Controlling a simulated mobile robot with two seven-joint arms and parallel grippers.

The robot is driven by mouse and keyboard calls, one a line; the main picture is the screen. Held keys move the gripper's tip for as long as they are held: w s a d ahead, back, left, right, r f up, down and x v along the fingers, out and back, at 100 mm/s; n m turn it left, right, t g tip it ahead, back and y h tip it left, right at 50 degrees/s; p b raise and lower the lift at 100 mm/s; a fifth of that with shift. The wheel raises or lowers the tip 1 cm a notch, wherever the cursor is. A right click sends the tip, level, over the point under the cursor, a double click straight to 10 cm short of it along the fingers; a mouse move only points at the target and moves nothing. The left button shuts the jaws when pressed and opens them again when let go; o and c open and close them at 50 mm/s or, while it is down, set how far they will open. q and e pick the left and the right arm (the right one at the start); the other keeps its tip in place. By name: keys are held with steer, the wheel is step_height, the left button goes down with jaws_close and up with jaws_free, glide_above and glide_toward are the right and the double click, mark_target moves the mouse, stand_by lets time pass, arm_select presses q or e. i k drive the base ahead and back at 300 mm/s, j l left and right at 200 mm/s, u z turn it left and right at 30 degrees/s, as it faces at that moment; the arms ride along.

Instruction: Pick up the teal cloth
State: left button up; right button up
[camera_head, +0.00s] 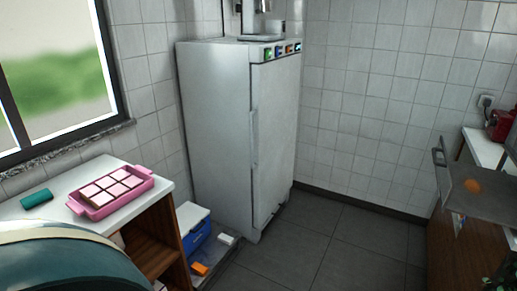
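The teal cloth (37,198) looks like a small rolled bundle. It lies on the white top of a wooden shelf unit at the left, below the window. A pink tray (86,211) with several pink-topped squares stands just to its right, apart from it. Neither of my grippers shows in the head view, so I cannot see whether they are open or shut.
A large rounded teal object with a pale rim (70,262) fills the lower left, close to the camera. A tall fridge (222,130) stands in the middle. The grey tiled floor (335,240) is clear at centre.

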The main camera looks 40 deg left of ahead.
mark_target(28, 202)
steer(key=u, duration=2.8)
